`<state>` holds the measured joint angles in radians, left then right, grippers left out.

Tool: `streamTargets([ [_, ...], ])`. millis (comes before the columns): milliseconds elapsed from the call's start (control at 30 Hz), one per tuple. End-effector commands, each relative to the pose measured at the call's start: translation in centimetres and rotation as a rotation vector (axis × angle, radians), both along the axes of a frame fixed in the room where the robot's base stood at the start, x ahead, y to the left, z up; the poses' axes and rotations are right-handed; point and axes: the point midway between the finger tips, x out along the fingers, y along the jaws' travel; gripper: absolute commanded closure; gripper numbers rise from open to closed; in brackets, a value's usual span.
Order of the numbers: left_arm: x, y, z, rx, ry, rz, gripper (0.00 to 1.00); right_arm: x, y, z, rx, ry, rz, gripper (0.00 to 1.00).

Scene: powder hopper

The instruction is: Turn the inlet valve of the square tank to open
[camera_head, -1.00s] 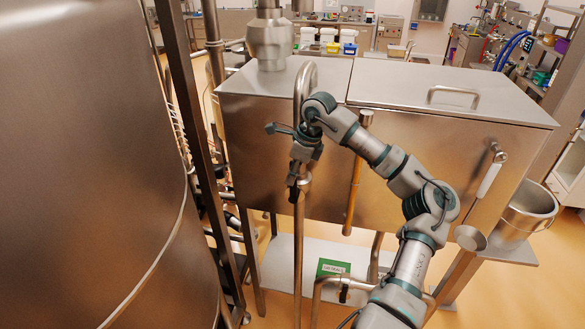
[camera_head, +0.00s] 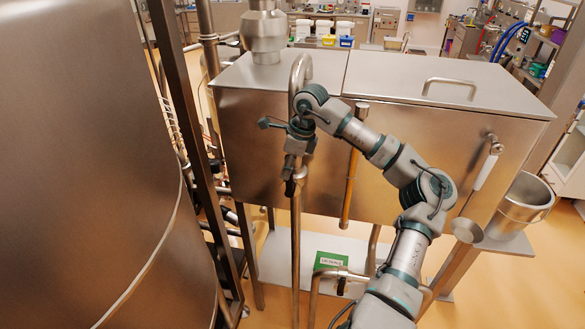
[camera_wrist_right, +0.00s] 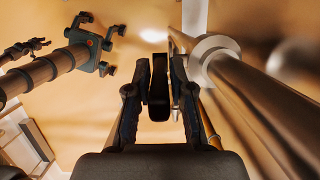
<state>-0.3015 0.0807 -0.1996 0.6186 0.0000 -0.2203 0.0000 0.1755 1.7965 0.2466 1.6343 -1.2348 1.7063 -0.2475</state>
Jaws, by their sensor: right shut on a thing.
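The square tank (camera_head: 420,165) is a brushed steel box with a flat lid, in the middle of the head view. A bent steel pipe (camera_head: 296,235) runs vertically in front of its left part. My right gripper (camera_head: 290,187) is at this pipe, pointing down. In the right wrist view, the fingers of my right gripper (camera_wrist_right: 159,100) are closed around a dark valve handle (camera_wrist_right: 159,75), with the steel pipe (camera_wrist_right: 255,85) to the right. The valve body is mostly hidden, so its position cannot be told. My left gripper does not show.
A large steel vessel (camera_head: 90,170) fills the left side. Steel posts (camera_head: 185,120) stand between it and the tank. A yellowish tube (camera_head: 350,185) hangs right of my gripper. A green label (camera_head: 331,261) sits on the low shelf. A steel bucket (camera_head: 519,207) stands at the right.

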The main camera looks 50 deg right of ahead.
Motion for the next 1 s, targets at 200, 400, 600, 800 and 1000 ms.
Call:
streamTargets([
  [200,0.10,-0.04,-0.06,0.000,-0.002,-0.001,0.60,0.11,0.29,-0.60,0.009,0.006,0.005,1.00],
  [400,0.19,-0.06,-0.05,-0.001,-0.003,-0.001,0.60,0.11,0.33,-0.62,0.010,0.006,0.006,1.00],
  [600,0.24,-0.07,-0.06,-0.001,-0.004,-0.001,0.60,0.11,0.36,-0.63,0.010,0.006,0.006,1.00],
  [800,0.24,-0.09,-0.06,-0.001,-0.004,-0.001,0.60,0.11,0.36,-0.60,0.009,0.006,0.006,0.63],
  [1000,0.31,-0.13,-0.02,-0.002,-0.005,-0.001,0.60,-0.16,0.15,-0.23,0.006,0.001,0.004,0.53],
])
